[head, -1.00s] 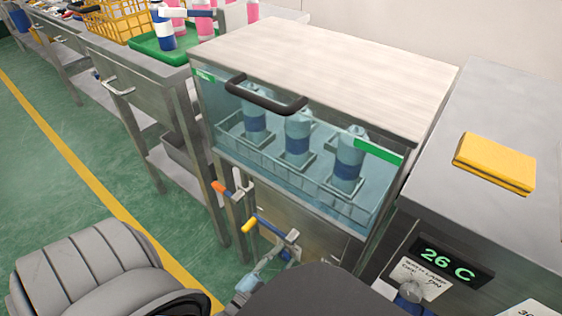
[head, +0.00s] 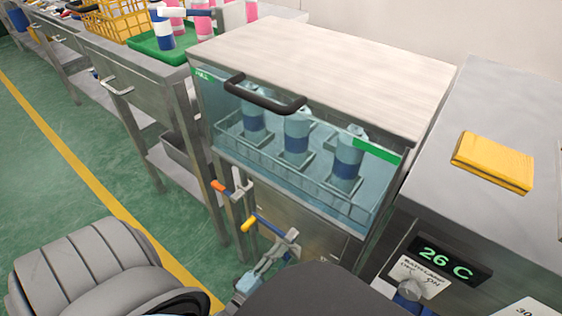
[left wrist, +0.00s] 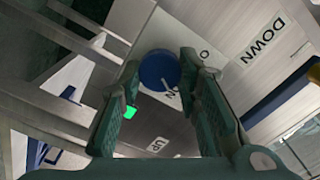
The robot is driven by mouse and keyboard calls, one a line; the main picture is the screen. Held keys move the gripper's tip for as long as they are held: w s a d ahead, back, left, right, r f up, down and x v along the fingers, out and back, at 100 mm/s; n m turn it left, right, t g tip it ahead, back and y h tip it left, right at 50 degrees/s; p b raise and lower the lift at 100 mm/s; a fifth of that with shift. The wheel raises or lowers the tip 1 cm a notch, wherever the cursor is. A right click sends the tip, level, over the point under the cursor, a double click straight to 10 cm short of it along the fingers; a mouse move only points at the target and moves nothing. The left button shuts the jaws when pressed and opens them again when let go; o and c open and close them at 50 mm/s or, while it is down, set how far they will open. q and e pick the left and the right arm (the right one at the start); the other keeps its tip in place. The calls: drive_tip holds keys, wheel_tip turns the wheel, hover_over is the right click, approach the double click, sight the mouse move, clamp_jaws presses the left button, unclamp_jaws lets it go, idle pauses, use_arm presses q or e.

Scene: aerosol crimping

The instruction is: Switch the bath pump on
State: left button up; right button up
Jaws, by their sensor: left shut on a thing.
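In the left wrist view, a round blue knob (left wrist: 158,70) sits on a pale panel between the green fingers of my left gripper (left wrist: 160,85). The gripper is shut on the knob. A green light (left wrist: 130,111) shows beside the left finger. In the head view my left gripper (head: 277,258) is low in front of the bath (head: 310,215), small and partly hidden by a dark part of my body. My right gripper is not seen.
The bath's clear front hood has a black handle (head: 265,97), with several cans inside. A bench with a 26 C display (head: 442,262) and yellow cloth (head: 493,162) stands right.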

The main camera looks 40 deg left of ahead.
use_arm(q)
drive_tip(key=o, duration=1.1)
drive_tip(key=shift+o, duration=0.2)
drive_tip(key=shift+s, duration=0.15)
drive_tip(key=s, duration=1.1)
drive_tip(key=shift+s, duration=0.4)
drive_tip(key=shift+d, duration=0.1)
